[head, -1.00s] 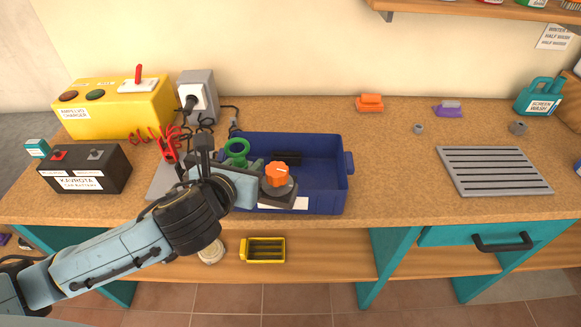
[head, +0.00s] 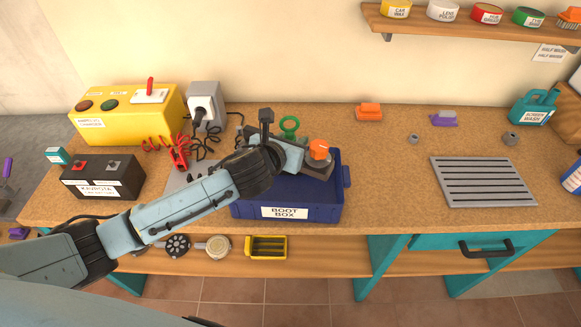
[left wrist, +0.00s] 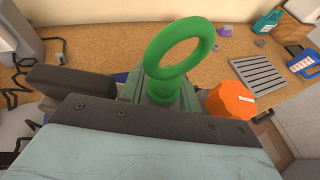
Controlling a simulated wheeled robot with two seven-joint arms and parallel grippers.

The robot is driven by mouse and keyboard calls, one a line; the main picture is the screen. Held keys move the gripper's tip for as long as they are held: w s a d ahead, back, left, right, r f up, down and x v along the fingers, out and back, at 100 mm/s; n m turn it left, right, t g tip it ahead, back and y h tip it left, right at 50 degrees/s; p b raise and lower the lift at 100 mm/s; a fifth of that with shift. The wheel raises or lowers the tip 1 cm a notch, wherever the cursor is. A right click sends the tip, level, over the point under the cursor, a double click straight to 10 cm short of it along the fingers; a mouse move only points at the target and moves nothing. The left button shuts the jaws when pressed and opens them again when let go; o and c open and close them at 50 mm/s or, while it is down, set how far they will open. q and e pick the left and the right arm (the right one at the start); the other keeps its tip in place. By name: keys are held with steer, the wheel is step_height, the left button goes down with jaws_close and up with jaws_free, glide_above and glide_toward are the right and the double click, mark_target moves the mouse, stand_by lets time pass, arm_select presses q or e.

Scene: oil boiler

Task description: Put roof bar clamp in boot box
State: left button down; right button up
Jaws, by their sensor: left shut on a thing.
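The arm and gripper hide part of the box's inside. My right gripper is not in view.
The yellow charger (head: 125,115), the car battery (head: 103,177) and red cables (head: 178,155) lie left of the box. A ribbed grey mat (head: 483,181) lies to the right. An orange item (head: 369,112) stands near the wall. The bench right of the box is mostly clear.

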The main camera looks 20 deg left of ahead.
arm_select(q)
steer(key=shift+f+b, duration=0.4)
steer(key=shift+f, duration=2.6)
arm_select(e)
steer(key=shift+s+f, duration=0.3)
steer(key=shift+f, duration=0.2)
arm_select(q)
steer(key=shift+f, duration=0.55)
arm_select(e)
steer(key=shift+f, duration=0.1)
arm_select(q)
steer(key=c, duration=1)
jaws_free()
steer(key=shift+f, duration=0.1)
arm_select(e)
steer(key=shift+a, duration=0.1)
arm_select(q)
steer(key=v, duration=0.8)
steer(key=r+v, duration=0.1)
steer(key=v, duration=0.3)
steer(key=shift+p, duration=0.4)
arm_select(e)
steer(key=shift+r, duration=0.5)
